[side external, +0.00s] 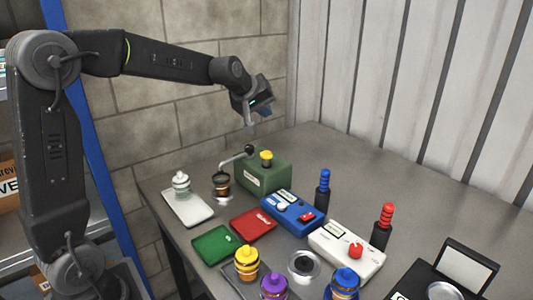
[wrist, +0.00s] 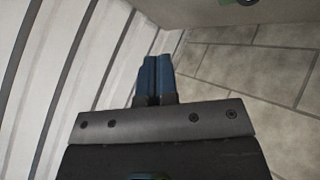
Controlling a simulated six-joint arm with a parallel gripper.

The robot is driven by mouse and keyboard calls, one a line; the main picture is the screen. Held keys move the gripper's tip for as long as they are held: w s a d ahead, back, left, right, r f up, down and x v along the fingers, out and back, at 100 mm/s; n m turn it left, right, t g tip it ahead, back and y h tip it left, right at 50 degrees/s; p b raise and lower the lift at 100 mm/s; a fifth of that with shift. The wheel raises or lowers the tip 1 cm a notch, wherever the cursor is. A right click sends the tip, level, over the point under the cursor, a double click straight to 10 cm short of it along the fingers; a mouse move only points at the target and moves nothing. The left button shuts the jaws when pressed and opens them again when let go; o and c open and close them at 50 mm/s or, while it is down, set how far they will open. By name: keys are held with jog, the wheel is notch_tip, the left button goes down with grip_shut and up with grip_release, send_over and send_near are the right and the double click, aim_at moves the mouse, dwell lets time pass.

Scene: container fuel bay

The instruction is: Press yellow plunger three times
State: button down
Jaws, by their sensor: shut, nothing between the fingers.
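The yellow plunger (side external: 266,155) stands on top of a green box (side external: 263,178) on the table in the side view. A lever with a black knob (side external: 249,149) sticks out from the box beside it. My gripper (side external: 253,129) is above the box, a little left of the plunger in the picture, and looks apart from it. In the wrist view my gripper's blue fingers (wrist: 154,78) are together with nothing between them. The plunger cannot be made out in the wrist view; only a small green edge shows at its top.
A blue box (side external: 291,212), a white box with a red button (side external: 346,250), red and green trays, and several capped jars share the table (side external: 420,215). Two dark holders with blue and red handles stand at right. A block wall and a corrugated wall are behind.

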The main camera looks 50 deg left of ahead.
aim_at(265, 152)
jog(key=shift+f, duration=0.15)
jog(key=shift+f, duration=4.3)
jog(key=shift+f, duration=0.1)
jog(key=shift+f, duration=0.3)
jog(key=shift+r, duration=0.45)
jog(key=shift+r, duration=0.1)
jog(key=shift+r, duration=2.4)
